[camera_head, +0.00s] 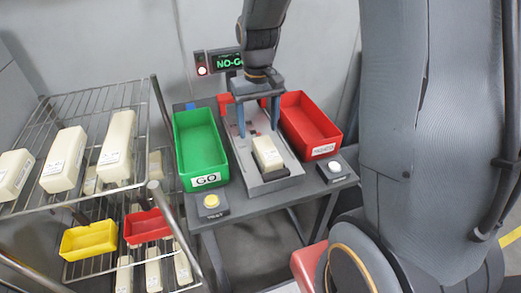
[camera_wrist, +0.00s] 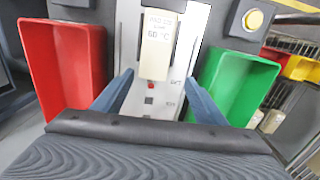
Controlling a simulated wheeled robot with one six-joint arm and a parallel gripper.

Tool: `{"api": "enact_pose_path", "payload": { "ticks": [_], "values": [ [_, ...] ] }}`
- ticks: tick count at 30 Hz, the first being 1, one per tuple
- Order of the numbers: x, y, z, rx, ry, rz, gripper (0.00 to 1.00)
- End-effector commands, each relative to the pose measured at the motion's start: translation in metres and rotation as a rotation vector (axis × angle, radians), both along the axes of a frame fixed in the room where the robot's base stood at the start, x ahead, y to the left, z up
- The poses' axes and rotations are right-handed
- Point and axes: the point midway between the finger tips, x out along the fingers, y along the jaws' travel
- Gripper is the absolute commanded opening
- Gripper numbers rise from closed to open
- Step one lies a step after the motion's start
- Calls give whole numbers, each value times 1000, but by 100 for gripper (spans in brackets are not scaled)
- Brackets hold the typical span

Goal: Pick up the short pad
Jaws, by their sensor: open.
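A cream pad (camera_head: 267,153) with a printed label lies on the grey gauge tray (camera_head: 240,148) between two bins. It looks shorter than some pads on the rack. In the wrist view the pad (camera_wrist: 158,45) reads "60 °C" and lies beyond the fingers. My gripper (camera_head: 258,131) is open and empty above the tray, on the far side of the pad. In the wrist view my gripper (camera_wrist: 159,78) has one blue finger to each side of the pad's near end, apart from it.
A green GO bin (camera_head: 201,152) stands left of the tray and a red bin (camera_head: 311,127) right. A display (camera_head: 229,61) behind reads "NO-G", partly hidden. Yellow (camera_head: 211,202) and white (camera_head: 335,167) buttons flank the front. A wire rack (camera_head: 92,110) at left holds several pads.

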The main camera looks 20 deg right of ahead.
Motion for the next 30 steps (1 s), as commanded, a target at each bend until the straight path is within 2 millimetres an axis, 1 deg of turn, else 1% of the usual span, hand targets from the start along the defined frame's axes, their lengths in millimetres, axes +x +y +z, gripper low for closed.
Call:
{"api": "enact_pose_path", "payload": {
  "ticks": [1, 4, 12, 15, 18, 25, 29, 30],
  "values": [
    [-1, -5, -5, 0, 2, -11, 66],
    [-2, -10, -12, 0, 2, -20, 66],
    [-5, -10, -45, 0, 3, -18, 66],
    [-5, -10, -54, 0, 1, -17, 66],
    [-5, -9, -59, 0, 0, -17, 66],
    [-4, -9, -59, 0, -1, -16, 66],
    [-4, -9, -59, 0, -1, -15, 44],
    [-4, -8, -59, 0, -1, -15, 37]
  ]
}}
